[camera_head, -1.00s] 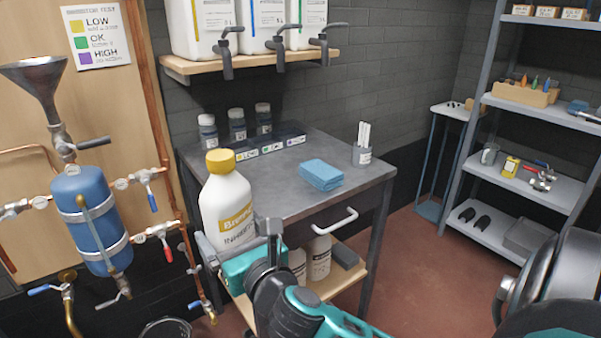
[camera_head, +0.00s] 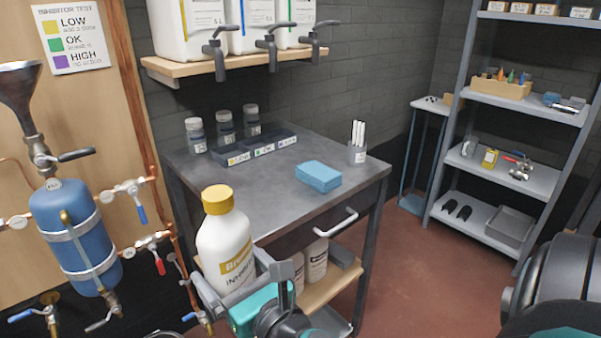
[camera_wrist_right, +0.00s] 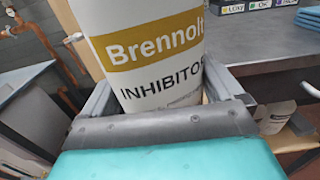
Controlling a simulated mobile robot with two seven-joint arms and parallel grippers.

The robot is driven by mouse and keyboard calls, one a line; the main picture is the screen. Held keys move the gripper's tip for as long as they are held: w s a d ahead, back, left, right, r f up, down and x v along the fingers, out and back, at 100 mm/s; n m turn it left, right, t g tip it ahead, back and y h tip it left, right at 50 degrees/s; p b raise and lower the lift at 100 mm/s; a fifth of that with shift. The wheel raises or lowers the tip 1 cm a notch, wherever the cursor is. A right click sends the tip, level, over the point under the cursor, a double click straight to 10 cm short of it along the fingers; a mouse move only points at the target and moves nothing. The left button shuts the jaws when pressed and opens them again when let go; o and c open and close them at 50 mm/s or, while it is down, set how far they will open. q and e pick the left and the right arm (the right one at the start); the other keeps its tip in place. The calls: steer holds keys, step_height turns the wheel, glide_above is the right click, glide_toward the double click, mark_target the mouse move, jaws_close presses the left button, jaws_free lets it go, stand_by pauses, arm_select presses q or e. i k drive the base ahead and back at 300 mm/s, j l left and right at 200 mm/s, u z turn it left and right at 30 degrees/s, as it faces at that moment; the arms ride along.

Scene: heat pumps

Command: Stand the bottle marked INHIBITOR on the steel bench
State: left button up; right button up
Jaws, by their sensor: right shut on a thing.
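The INHIBITOR bottle (camera_head: 224,245) is white with a yellow cap and a yellow band, and it is upright, leaning slightly. Its label reads Brennol and INHIBITOR in the right wrist view (camera_wrist_right: 150,75). My right gripper (camera_head: 240,290) is shut on the bottle, with its fingers on either side of the lower body. The steel bench (camera_head: 245,190) is behind and to the right of the bottle, which is in front of the bench's near left edge. The bottle's base is hidden behind my gripper. My left gripper is not in view.
On the bench are a blue cloth (camera_head: 319,176), a pen cup (camera_head: 357,153), a tray of labelled slots (camera_head: 262,150) and several small jars. The middle and front of the bench top are clear. More white bottles (camera_head: 316,260) stand on its lower shelf. A blue vessel (camera_head: 75,235) with pipes is at left.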

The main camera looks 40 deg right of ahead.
mark_target(269, 197)
steer(key=i+j+z, duration=0.5)
steer(key=j+z, duration=0.25)
steer(key=j, duration=0.15)
